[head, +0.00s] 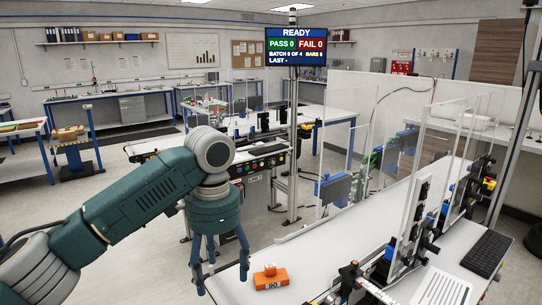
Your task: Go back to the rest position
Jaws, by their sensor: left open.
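My left arm comes in from the left. Its gripper (222,282) points down near the left edge of the white bench (232,294). Its fingers are spread apart and nothing shows between them. An orange block (271,282) marked "90", with a small orange knob on top, rests on the bench just right of the fingers. The gripper looks apart from it. My right gripper is not in view.
A status screen (296,46) on a pole reads READY, PASS 0, FAIL 0. Clear upright panels (411,215) and fixtures line the bench's right side. A keyboard (486,254) lies at the right. A belt conveyor (255,151) stands behind my arm. Open floor (70,215) lies left.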

